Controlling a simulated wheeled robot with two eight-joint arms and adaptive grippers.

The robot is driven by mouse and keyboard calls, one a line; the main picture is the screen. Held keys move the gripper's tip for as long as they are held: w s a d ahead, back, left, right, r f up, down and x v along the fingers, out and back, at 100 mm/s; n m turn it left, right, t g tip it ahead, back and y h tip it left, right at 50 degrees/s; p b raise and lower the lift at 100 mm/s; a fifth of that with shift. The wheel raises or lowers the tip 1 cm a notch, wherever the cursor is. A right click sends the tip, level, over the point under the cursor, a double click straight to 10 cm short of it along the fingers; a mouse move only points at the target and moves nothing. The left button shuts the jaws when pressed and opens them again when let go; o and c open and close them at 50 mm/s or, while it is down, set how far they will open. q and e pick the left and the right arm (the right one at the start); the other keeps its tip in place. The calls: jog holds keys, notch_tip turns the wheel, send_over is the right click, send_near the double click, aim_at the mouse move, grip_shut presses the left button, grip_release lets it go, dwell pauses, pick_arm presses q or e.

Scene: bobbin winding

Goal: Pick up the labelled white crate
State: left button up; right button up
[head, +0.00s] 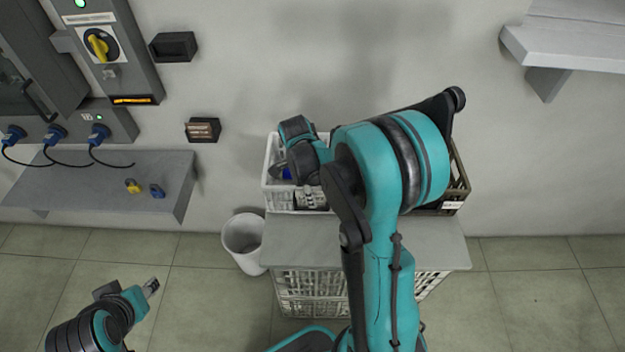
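A white crate (276,199) stands on the grey table at its left half. It holds small items, one of them blue, and my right arm covers much of it. I cannot make out a label on its visible part. My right gripper (281,172) is over the crate's left part, pointing down and left. Its fingers are small and partly hidden, so I cannot tell whether they are open or touch the crate. My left gripper (151,287) is at the lower left, over the floor and away from the crate; its opening is unclear.
A dark brown crate (460,180) with a white label stands at the table's (300,245) right. White crates (310,290) are under the table. A white bin (242,240) stands left of it. A wall shelf (130,180) holds yellow and blue padlocks; another shelf (570,45) is upper right.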

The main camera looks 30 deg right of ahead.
grip_shut()
jog(key=shift+r, duration=0.1)
